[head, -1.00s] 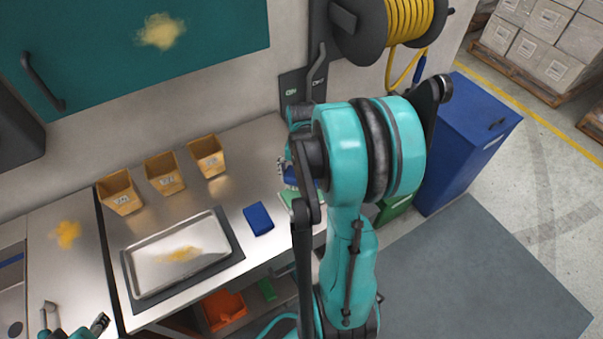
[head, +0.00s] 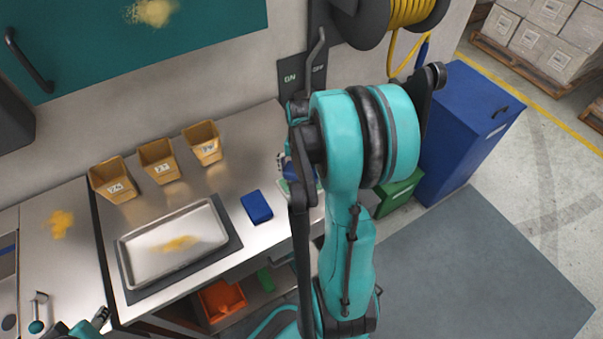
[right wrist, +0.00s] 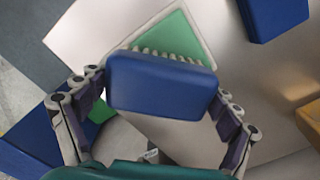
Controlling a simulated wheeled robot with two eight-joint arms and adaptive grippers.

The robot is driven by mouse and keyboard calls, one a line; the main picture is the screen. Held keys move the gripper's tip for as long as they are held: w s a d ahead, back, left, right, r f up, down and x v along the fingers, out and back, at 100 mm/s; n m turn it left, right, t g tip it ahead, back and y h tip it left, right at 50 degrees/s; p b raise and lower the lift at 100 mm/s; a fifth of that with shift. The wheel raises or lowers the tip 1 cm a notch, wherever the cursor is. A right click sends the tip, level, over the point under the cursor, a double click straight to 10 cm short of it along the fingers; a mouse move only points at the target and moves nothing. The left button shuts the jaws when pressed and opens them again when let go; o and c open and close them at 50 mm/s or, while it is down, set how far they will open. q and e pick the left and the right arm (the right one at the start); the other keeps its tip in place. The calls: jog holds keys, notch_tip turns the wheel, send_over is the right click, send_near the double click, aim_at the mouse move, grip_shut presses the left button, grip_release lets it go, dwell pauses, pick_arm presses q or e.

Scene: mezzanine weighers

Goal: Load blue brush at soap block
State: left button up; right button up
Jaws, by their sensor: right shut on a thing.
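My right gripper (right wrist: 160,95) is shut on the blue brush (right wrist: 162,86), one finger at each end. Pale bristles show along the brush's far edge. The green soap block (right wrist: 187,38) lies behind and under the brush on a pale plate (right wrist: 95,32). The brush covers part of the block; I cannot tell whether the bristles touch it. In the head view my right arm hides most of the right gripper, brush and block. My left gripper (head: 70,312) is at the bottom left edge, partly cut off, fingers apart and empty.
A blue pad (head: 257,207) lies on the steel counter left of my right arm. A metal tray (head: 133,277) with yellow residue and three tan bins (head: 115,187) stand farther left. A blue cabinet (head: 465,135) and a green box (head: 400,192) stand right of the counter.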

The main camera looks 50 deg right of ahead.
jog(key=shift+f+b, duration=0.55)
dwell(1.6)
jog(key=shift+r+p, duration=2.75)
jog(key=shift+r, duration=0.8)
jog(key=shift+s+f, duration=0.1)
